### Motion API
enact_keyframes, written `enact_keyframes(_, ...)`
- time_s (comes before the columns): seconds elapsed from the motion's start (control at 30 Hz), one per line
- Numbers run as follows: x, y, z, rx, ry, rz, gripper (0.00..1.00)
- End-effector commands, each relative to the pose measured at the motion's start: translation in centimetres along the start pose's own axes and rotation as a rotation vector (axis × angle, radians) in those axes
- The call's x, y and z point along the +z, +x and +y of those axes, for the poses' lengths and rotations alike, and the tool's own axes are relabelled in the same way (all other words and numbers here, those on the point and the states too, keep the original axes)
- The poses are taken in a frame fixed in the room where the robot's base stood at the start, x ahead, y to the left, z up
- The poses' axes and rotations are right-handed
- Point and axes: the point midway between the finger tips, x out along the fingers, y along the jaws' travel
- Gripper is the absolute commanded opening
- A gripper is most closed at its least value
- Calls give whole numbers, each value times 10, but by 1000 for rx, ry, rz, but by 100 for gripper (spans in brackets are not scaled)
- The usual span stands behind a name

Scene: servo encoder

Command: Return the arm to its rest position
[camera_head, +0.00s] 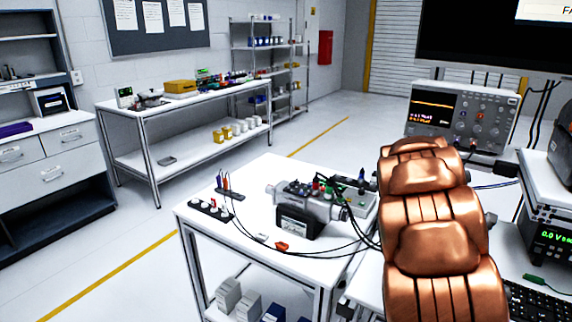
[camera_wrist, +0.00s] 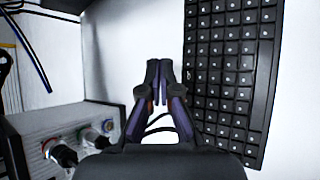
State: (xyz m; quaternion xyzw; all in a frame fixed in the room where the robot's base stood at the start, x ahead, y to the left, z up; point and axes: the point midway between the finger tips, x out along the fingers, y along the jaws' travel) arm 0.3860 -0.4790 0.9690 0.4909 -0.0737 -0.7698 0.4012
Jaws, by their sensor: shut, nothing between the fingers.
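My gripper (camera_wrist: 159,68) shows in the wrist view with its two dark fingers together and nothing between them. It points down over a white bench top, just left of a black keyboard (camera_wrist: 232,70). I cannot tell its exact height above the surface. In the head view my copper-coloured arm (camera_head: 430,240) rises at the right of the centre and hides part of the bench. My gripper itself does not show in the head view. A servo unit with coloured terminals (camera_head: 306,206) sits on the white table (camera_head: 225,232) left of my arm.
An oscilloscope (camera_head: 461,112) stands behind my arm, and a meter with a green display (camera_head: 552,236) stands at the right. In the wrist view a grey box with terminals (camera_wrist: 68,135) is close on the left of my gripper. Black cables cross the white table. The floor at the left is clear.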

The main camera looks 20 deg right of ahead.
Motion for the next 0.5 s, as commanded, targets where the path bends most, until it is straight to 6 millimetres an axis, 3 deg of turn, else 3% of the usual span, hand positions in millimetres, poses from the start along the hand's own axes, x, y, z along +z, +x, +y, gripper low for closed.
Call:
enact_keyframes(0.17, 0, -14, -9, -14, 31, 11, 0)
enact_keyframes(0.37, -4, -69, -47, -73, 154, 65, 0)
enact_keyframes(0.5, -6, -110, -87, -141, 246, 111, 0)
